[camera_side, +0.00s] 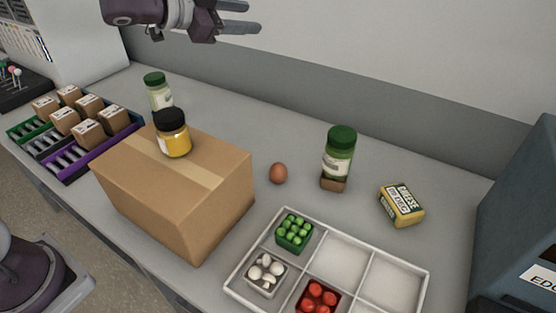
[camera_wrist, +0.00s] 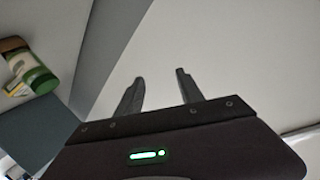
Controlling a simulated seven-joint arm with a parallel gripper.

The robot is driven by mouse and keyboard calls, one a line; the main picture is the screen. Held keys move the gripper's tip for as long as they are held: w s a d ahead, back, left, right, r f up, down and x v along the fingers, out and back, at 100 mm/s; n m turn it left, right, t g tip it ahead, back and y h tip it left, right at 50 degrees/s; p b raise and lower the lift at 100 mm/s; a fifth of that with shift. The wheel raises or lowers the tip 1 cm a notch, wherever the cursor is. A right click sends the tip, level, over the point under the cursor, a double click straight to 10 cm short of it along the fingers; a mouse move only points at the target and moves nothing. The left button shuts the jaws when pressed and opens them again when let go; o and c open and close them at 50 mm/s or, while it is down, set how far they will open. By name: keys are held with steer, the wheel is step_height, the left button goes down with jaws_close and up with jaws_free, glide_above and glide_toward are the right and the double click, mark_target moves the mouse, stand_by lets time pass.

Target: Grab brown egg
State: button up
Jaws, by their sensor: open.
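The brown egg (camera_side: 278,173) rests on the grey counter in the side view, between the cardboard box and a green-lidded jar. My gripper (camera_side: 258,21) is high at the top of the side view, up and to the left of the egg and well apart from it. Its fingers are apart and hold nothing. In the wrist view, my gripper's two fingers (camera_wrist: 160,80) show against a plain pale surface with an empty gap between them. The egg does not show in the wrist view.
A cardboard box (camera_side: 178,190) with a yellow jar (camera_side: 173,139) on top stands left of the egg. A green-lidded jar (camera_side: 338,158) and a cheese pack (camera_side: 402,205) are to the right. A divided white tray (camera_side: 425,280) with small food boxes is in front.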

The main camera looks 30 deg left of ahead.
steer(key=w+d+f+m+g+h, duration=0.2)
steer(key=d+f+m+g+h, duration=0.15)
steer(key=f, duration=0.45)
steer(key=m+g+h, duration=0.5)
steer(key=g, duration=0.4)
glide_toward(272, 170)
steer(key=w+d+r, duration=0.2)
steer(key=d+r, duration=0.1)
steer(key=d, duration=0.1)
steer(key=shift+h, duration=0.25)
step_height(272, 170, down, 6)
steer(key=shift+s+a+f, duration=0.1)
steer(key=x, duration=0.5)
steer(key=shift+f, duration=0.3)
steer(key=c, duration=0.6)
